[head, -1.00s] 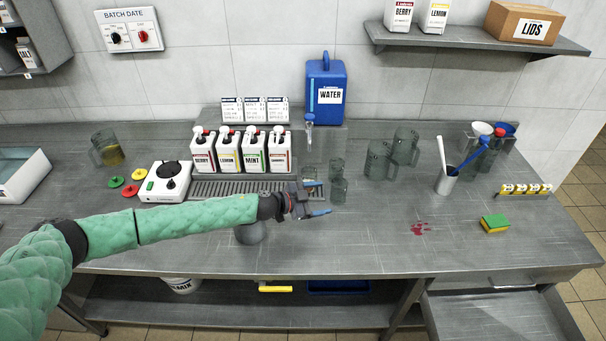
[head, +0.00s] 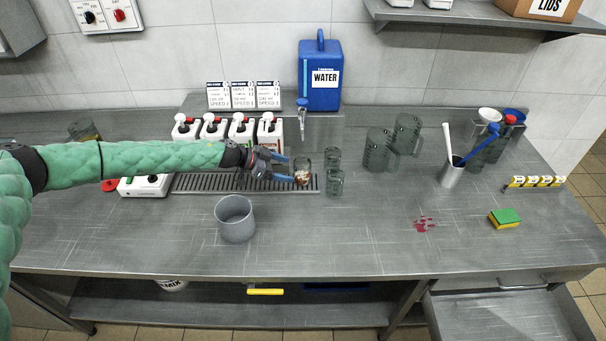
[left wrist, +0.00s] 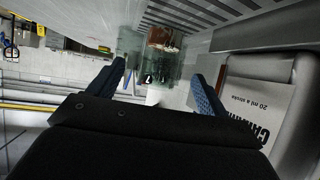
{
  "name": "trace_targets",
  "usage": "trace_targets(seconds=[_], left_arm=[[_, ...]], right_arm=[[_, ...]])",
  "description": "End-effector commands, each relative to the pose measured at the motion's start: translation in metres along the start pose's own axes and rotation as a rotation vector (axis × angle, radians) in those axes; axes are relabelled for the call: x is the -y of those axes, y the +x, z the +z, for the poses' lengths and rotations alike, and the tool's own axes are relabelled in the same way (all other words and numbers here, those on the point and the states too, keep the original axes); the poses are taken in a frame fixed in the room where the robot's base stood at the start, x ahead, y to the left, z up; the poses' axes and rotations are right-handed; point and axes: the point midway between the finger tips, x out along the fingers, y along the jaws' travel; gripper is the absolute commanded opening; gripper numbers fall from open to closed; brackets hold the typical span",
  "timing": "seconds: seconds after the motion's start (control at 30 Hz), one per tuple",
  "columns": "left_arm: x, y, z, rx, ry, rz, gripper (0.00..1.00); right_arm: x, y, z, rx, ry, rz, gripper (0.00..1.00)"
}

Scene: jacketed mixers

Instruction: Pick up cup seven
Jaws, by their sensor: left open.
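A small clear glass cup (head: 303,168) with brown contents stands at the right end of the slotted drip tray (head: 215,184). My left gripper (head: 288,170) is open, just left of this cup, with its blue fingers pointing at it. In the left wrist view, glass (left wrist: 168,68) with a small dark-and-white mark shows beyond and between the open fingertips (left wrist: 158,73). I cannot read the mark as a number for sure. Two more small glass cups, one behind (head: 333,157) and one in front (head: 336,184), stand just to the right. My right gripper is out of view.
A grey pot (head: 236,222) stands in front of the tray. Pump bottles (head: 268,132) and a blue water tank (head: 320,85) stand behind. Glass jugs (head: 378,152), a utensil holder (head: 451,175) and a sponge (head: 505,219) are to the right.

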Motion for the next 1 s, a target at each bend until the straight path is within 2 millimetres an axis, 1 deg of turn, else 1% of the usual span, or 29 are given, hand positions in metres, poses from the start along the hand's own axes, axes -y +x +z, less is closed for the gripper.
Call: trace_targets(seconds=[0.2, 0.43, 0.67, 0.8, 0.9, 1.0], left_arm=[[-0.002, 0.018, -0.001, 0.001, -0.003, 0.004, 0.78], [0.000, 0.032, 0.000, 0.000, -0.001, 0.002, 0.78], [0.001, 0.054, 0.004, 0.001, -0.003, 0.002, 0.78], [0.002, 0.069, 0.005, 0.000, -0.001, 0.001, 0.78], [0.002, 0.075, 0.006, 0.000, 0.000, 0.001, 0.78], [0.002, 0.077, 0.006, 0.000, 0.001, 0.001, 0.78]], right_arm=[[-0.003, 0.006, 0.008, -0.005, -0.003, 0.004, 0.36], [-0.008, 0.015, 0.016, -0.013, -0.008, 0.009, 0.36], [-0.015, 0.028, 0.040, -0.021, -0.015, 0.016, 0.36], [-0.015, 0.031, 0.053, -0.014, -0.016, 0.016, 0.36], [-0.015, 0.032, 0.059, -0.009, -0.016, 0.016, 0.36], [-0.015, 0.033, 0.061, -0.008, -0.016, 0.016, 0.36]])
